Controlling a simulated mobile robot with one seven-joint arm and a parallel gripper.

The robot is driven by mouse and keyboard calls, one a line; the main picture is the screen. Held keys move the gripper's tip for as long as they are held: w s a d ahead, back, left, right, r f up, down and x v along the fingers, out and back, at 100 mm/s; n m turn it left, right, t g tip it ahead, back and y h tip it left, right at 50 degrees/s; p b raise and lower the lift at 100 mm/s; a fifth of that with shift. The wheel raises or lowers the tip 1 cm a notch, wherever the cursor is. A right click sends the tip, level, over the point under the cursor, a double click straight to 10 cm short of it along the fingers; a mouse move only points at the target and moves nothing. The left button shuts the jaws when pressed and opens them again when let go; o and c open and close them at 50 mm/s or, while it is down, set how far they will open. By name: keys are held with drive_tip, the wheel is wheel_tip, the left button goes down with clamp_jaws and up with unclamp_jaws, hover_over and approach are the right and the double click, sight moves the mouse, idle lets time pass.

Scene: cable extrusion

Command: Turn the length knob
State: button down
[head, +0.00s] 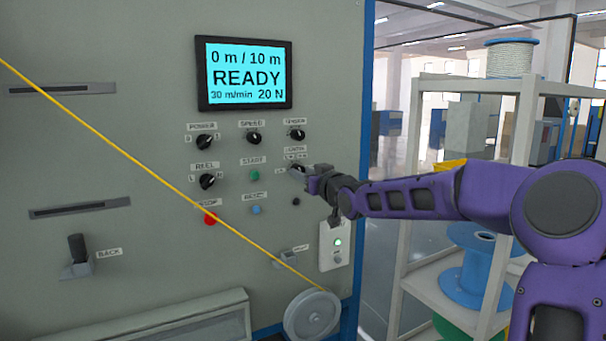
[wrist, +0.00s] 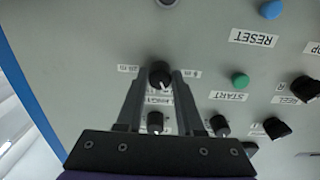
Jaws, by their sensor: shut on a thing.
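The length knob (wrist: 159,74) is a round black knob with a white pointer mark, on the grey machine panel. In the wrist view, which is upside down, it sits between the two fingertips of my gripper (wrist: 159,79). The fingers are closed on its sides. The pointer mark faces down and slightly right in that view. Its label is partly covered by the fingers. The display (head: 245,73) reads "0 m / 10 m READY", "30 m/min", "20 N".
The tension knob (head: 297,134) is just above, and the green start button (head: 254,174) to the left. The red stop button (head: 210,218) and blue reset button (head: 256,210) are lower. A yellow cable (head: 130,150) runs diagonally to a grey wheel (head: 312,315).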

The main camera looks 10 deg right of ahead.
drive_tip(key=m+p, duration=0.4)
drive_tip(key=m, duration=0.7)
drive_tip(key=shift+m, duration=0.3)
drive_tip(key=shift+r, duration=0.1)
idle(0.4)
drive_tip(key=c, duration=0.5)
unclamp_jaws()
drive_tip(key=shift+c, duration=0.2)
